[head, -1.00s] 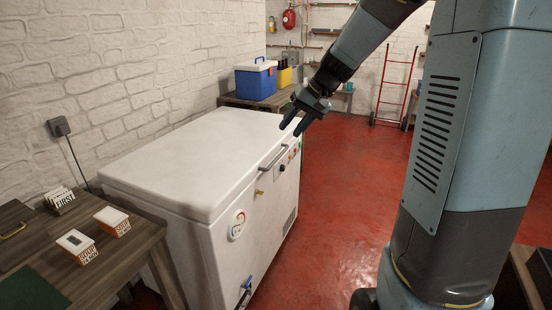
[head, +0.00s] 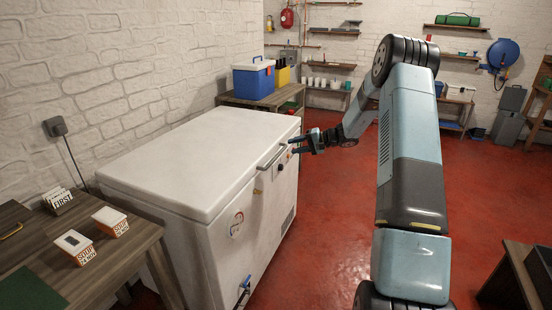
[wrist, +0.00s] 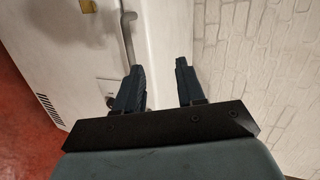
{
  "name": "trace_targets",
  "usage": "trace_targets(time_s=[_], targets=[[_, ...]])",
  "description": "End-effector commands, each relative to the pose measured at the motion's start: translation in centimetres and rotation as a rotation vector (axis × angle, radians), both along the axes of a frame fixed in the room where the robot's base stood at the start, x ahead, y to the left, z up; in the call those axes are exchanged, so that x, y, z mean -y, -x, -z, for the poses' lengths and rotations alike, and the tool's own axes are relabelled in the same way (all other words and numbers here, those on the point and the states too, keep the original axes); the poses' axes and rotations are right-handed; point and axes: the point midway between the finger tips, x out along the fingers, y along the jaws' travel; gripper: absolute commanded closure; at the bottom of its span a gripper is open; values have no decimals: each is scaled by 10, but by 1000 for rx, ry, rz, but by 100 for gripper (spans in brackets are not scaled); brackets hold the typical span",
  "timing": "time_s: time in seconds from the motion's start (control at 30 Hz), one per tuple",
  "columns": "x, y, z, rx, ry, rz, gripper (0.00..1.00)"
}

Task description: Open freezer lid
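The white chest freezer (head: 222,215) stands against the left brick wall with its lid (head: 190,160) closed. A grey bar handle (head: 271,158) runs along the lid's front edge. My gripper (head: 297,146) is beside the far end of the handle, at about lid height, pointing left toward the freezer. In the wrist view, my gripper (wrist: 158,80) shows two dark fingers spread apart with nothing between them. The handle (wrist: 127,38) lies ahead of the left finger there. I cannot tell whether a finger touches it.
A wooden table (head: 125,262) with two soup boxes (head: 110,222) stands at the near left. A bench with a blue cooler (head: 254,79) stands behind the freezer. Red floor (head: 325,230) is clear in front of the freezer. A dark-topped table (head: 518,275) is at the right.

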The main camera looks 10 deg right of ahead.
Motion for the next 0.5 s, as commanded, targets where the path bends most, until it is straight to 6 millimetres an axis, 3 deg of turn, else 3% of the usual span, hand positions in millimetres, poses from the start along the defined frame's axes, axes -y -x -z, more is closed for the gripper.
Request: trace_targets(time_s=[0.03, 0.2, 0.33, 0.5], targets=[[10, -9, 18, 4, -30, 27, 61], [35, -30, 57, 29, -107, 106, 61], [48, -39, 76, 43, -141, 147, 61], [53, -44, 86, 51, -158, 168, 61]])
